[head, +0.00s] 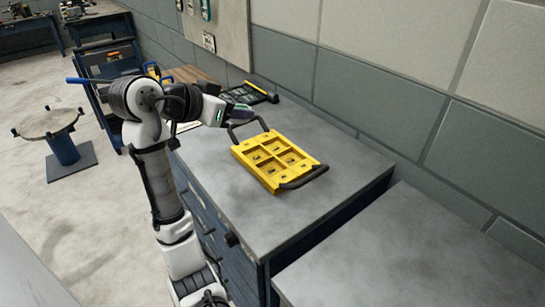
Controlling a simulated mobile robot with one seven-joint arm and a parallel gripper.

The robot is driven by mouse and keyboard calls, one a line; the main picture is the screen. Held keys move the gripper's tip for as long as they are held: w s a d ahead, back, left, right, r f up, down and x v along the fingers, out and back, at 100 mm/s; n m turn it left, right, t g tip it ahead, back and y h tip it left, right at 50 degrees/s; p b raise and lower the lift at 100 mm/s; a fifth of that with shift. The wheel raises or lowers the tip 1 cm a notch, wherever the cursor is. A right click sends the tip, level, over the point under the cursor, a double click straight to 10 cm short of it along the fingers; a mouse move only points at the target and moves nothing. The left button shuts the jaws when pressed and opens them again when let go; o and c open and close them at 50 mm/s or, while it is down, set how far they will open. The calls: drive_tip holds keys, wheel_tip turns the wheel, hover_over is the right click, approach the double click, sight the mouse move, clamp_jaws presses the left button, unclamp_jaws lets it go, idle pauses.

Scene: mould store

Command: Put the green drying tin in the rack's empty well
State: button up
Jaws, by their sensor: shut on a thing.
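The yellow rack (250,161) lies on the grey bench top, with a black handle at each end. It has several square wells; at this size I cannot tell clearly which are filled. My gripper (243,110) is above the bench, just beyond the rack's far left end and near its far handle. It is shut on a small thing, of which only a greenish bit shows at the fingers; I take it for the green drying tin. The jaws hide most of it.
A black tray with yellow edges (262,92) lies farther back on the bench (330,165), near the wall. The bench top right of the rack is clear. A gap separates it from a second grey surface (420,255) at lower right. A round-topped stand (48,123) is at left.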

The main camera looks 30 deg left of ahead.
wheel_tip(320, 180, down, 19)
drive_tip(key=p, duration=0.2)
drive_tip(key=shift+s+p, duration=0.1)
drive_tip(key=shift+p, duration=0.3)
drive_tip(key=shift+f, duration=0.15)
drive_tip(key=o, duration=1)
